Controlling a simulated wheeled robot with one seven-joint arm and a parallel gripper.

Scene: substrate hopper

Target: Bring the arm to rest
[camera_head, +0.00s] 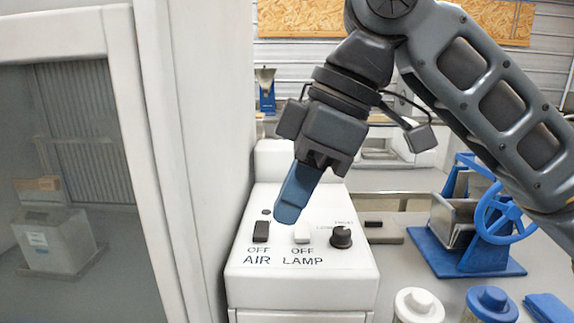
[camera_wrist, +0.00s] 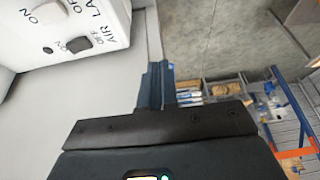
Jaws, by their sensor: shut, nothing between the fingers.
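My gripper (camera_head: 291,218) is shut and empty. In the head view its blue fingers point down and to the left, in front of a white control box (camera_head: 300,285); I cannot tell whether they touch it. The box carries a black AIR switch (camera_head: 261,232), a white LAMP switch (camera_head: 302,234) and a black knob (camera_head: 340,237). In the wrist view the shut fingers (camera_wrist: 155,85) point away from the camera, with the box (camera_wrist: 95,20) at the upper left.
A white-framed cabinet with a glass window (camera_head: 80,150) stands at the left, close to the box. A blue stand with a handwheel (camera_head: 505,212) is at the right. A white-lidded jar (camera_head: 419,300) and a blue-lidded jar (camera_head: 491,303) stand at the front right.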

